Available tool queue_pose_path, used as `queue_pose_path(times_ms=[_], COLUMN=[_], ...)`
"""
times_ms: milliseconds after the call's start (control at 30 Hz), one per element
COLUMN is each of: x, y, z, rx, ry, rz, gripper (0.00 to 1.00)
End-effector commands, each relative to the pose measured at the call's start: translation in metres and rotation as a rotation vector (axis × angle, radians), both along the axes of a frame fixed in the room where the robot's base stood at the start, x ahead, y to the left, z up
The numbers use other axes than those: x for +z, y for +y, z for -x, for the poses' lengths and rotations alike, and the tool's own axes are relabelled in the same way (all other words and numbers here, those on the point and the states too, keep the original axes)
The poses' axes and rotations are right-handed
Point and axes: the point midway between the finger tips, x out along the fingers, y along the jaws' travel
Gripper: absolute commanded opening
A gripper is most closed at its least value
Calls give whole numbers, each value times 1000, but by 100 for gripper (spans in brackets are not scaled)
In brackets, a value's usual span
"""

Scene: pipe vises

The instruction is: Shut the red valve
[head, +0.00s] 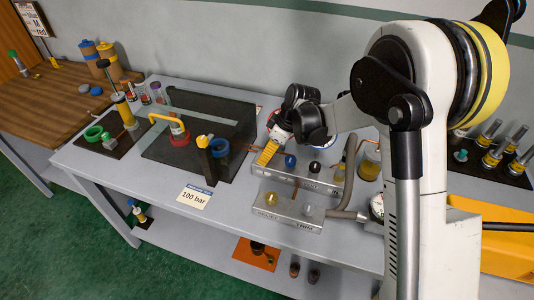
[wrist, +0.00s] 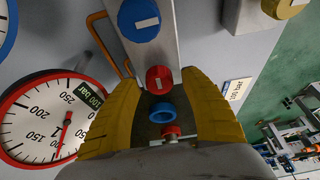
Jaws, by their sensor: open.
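The red valve is a round red knob (wrist: 159,79) with a white bar mark, at the end of a grey metal block (wrist: 165,52) in the wrist view. My gripper (wrist: 160,88) has its yellow fingers spread apart, one on each side of the red knob. I cannot tell whether they touch it. In the head view my gripper (head: 266,153) points down at the left end of the grey block (head: 300,180), and the red knob is hidden behind it. A blue knob (wrist: 138,19) with a white bar mark sits farther along the block; it shows in the head view (head: 290,161).
A red-rimmed gauge (wrist: 48,118) stands left of the block in the wrist view. A black knob (head: 314,167) and a second block (head: 288,208) with a yellow knob are nearby. A dark mat (head: 232,118) carries red and blue ring pieces. A "100 bar" card (head: 194,197) lies in front.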

Motion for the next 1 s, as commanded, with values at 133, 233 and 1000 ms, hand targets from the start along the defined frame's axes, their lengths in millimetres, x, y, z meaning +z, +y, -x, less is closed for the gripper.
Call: queue_pose_path(times_ms=[133, 233, 1000], x=[0, 0, -1], y=[0, 0, 0], z=[0, 0, 1], rx=[0, 0, -198], ry=[0, 0, 0], rz=[0, 0, 0], gripper=[43, 12, 0])
